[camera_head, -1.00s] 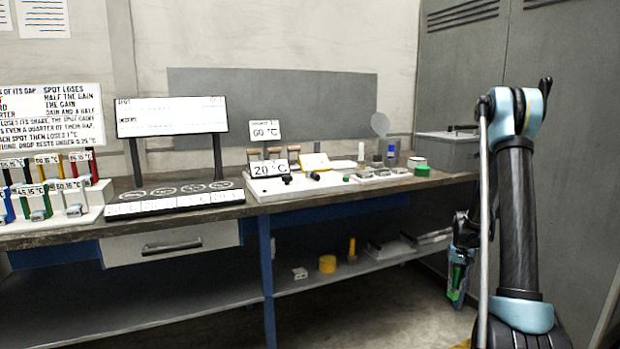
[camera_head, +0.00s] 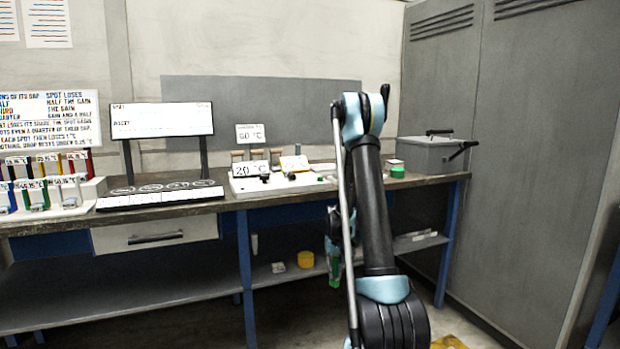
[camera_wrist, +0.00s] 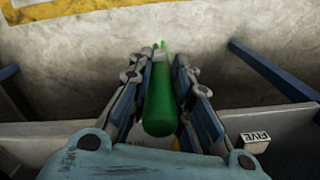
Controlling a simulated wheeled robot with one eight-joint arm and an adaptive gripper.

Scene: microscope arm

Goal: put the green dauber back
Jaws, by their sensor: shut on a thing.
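The green dauber (camera_wrist: 160,100) is held between the two fingers of my gripper (camera_wrist: 160,85) in the wrist view. My gripper is shut on it, with the green body lying along the fingers and a lighter part near its far end. In the head view the dauber (camera_head: 334,276) hangs below my gripper (camera_head: 334,250), lower than the bench top and in front of the bench. The rack (camera_head: 90,194) of coloured daubers with temperature labels stands at the left end of the bench.
The bench (camera_head: 232,205) carries a sign board (camera_head: 162,120), a strip of round spots (camera_head: 160,195) and a white tray (camera_head: 250,187). A grey box (camera_head: 432,155) stands at the right end. A yellow item (camera_head: 305,259) sits on the lower shelf. Grey cabinets stand at the right.

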